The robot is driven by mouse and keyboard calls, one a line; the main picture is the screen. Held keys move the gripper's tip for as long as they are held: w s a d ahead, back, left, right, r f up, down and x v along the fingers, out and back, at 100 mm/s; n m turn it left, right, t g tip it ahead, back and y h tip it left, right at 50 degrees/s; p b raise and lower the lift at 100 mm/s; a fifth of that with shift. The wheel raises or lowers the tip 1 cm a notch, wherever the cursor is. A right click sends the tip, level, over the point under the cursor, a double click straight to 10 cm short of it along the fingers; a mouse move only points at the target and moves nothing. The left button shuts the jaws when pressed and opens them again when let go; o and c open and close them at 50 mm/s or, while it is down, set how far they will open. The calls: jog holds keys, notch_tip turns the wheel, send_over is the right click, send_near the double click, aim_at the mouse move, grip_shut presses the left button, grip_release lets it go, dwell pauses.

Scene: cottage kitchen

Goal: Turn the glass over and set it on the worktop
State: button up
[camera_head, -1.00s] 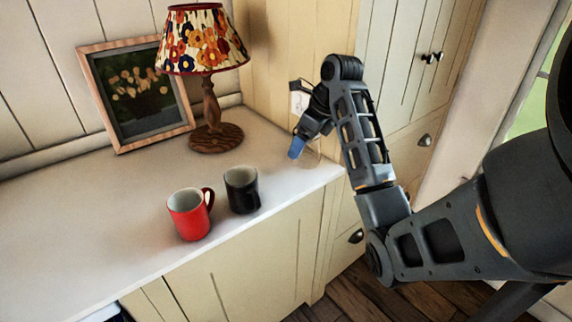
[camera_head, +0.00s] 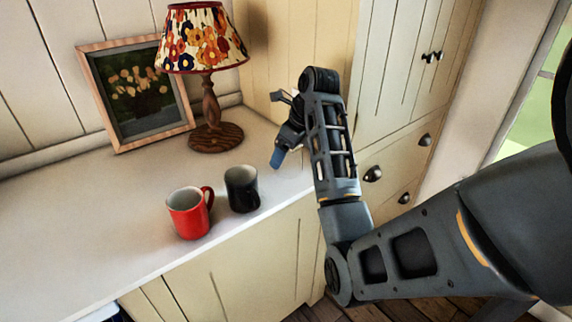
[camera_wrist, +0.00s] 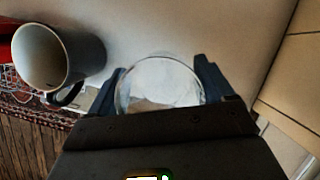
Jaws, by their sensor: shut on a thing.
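My gripper (camera_head: 280,158) is over the right end of the white worktop (camera_head: 90,215), to the right of the black mug. In the wrist view my gripper (camera_wrist: 160,88) is shut on a clear glass (camera_wrist: 160,82), with one dark finger on each side of it. The glass shows there as a round outline, with the pale worktop seen through it. I cannot tell which way up it is or whether it touches the worktop. In the head view the glass cannot be made out by the finger and arm.
A black mug (camera_head: 241,190) stands left of my gripper, near the front edge, and a red mug (camera_head: 188,214) stands beyond it. A lamp (camera_head: 215,137) and a framed picture (camera_head: 138,95) stand at the back. The worktop's left part is clear.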

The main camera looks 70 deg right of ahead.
jog(key=shift+f, duration=2)
jog(key=shift+f, duration=0.15)
jog(key=o, duration=1.1)
